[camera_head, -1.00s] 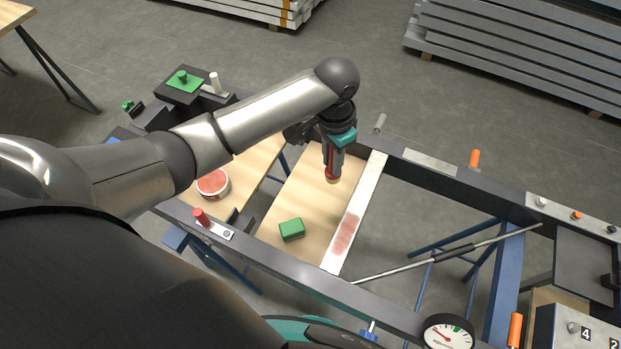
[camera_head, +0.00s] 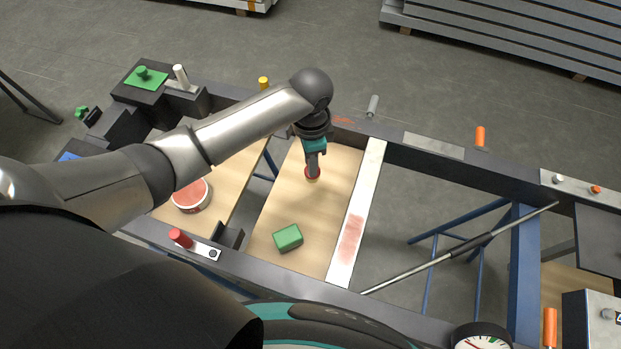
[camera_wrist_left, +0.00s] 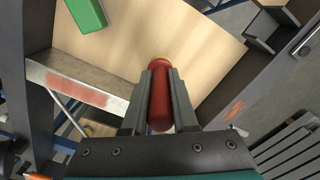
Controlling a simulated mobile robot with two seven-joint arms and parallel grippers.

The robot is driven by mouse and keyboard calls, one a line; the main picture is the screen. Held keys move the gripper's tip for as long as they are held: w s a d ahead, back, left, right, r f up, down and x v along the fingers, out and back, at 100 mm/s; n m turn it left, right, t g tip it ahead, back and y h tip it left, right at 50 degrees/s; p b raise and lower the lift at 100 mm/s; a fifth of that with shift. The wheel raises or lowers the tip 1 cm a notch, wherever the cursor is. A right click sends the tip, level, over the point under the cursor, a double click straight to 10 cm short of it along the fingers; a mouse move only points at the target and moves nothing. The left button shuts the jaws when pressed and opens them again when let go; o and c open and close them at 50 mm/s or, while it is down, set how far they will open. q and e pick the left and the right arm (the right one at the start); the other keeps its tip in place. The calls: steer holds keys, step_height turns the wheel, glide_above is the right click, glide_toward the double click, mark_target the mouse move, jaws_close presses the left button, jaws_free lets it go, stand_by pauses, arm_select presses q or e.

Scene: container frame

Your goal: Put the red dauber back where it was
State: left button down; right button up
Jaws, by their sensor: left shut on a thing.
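My left gripper (camera_head: 313,160) is shut on the red dauber (camera_head: 312,173), above the far part of the wooden board (camera_head: 265,215). In the left wrist view the red dauber (camera_wrist_left: 159,95) lies between the two dark fingers, with its rounded handle end toward the camera. Its pale lower end is mostly hidden there, and I cannot tell whether it touches the board. A round tin with a red top (camera_head: 190,195) stands on the left board. A pale crossbar (camera_head: 370,180) carries a red smear near its close end. My right gripper is not in view.
A green block (camera_head: 288,237) lies on the board nearer me. A red knob (camera_head: 180,238) stands on the near dark beam. The far beam has a yellow knob (camera_head: 263,83), a grey peg (camera_head: 373,105) and an orange-red smear (camera_head: 343,119). Right of the crossbar the frame is open.

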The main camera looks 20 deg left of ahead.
arm_select(q)
step_height(320, 180, down, 3)
steer(key=shift+f+b, duration=0.15)
steer(key=shift+b, duration=0.15)
step_height(320, 180, down, 4)
steer(key=shift+r+b, duration=0.2)
steer(key=shift+b, duration=0.4)
steer(key=shift+f, duration=0.2)
steer(key=shift+f, duration=0.1)
steer(key=c, duration=0.7)
jaws_free()
